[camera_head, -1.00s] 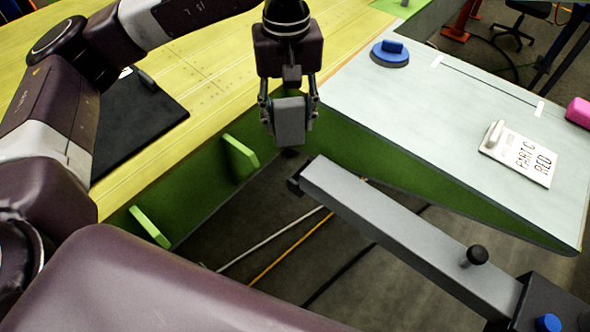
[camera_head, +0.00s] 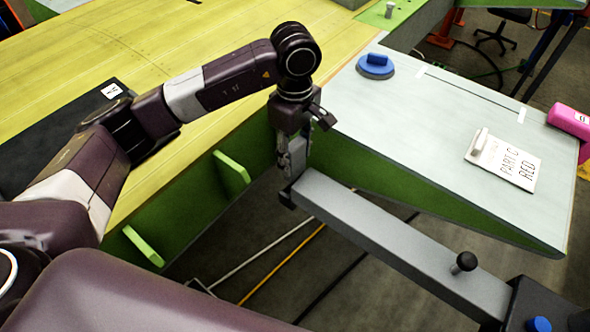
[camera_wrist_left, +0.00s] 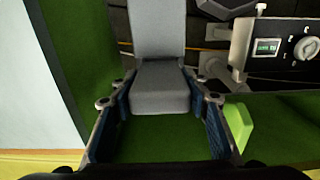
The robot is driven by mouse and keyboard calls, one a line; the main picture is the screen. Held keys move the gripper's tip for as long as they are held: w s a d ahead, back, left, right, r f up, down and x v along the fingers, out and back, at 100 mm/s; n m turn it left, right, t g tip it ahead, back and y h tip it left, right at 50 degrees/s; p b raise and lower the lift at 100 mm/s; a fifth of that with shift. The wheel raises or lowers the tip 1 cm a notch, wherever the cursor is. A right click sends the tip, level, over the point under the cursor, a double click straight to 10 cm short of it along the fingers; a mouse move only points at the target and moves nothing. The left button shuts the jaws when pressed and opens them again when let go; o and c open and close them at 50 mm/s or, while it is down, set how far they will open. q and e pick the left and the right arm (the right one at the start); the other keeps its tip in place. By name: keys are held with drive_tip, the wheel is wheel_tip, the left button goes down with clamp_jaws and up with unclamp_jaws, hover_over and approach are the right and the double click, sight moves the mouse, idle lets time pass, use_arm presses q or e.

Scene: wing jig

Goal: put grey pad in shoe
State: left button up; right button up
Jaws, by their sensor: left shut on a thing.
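The grey pad (camera_wrist_left: 160,90) is a block between the two blue-lined fingers of my left gripper (camera_head: 293,165), which is shut on it. In the head view the gripper points down, and its fingers and wrist hide most of the pad. It hangs at the near-left end of a long grey beam (camera_head: 390,240); I cannot tell if pad and beam touch. In the left wrist view the beam (camera_wrist_left: 157,28) lies in line beyond the pad. A dark end piece (camera_head: 287,198) sits at that beam end. I cannot clearly make out the shoe. My right gripper is not in view.
A pale panel (camera_head: 440,125) with a green side lies right of the gripper, bearing a blue knob (camera_head: 375,66) and a labelled card (camera_head: 505,160). A black knob (camera_head: 464,262) stands on the beam. A yellow table (camera_head: 200,40) is at left, with green tabs (camera_head: 232,174) below.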

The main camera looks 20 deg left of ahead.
sight(295, 175)
use_arm(q)
wheel_tip(295, 175, down, 3)
wheel_tip(295, 175, down, 4)
drive_tip(key=shift+f+p, duration=0.1)
drive_tip(key=shift+p, duration=0.75)
drive_tip(key=shift+f, duration=0.15)
drive_tip(key=o, duration=1.3)
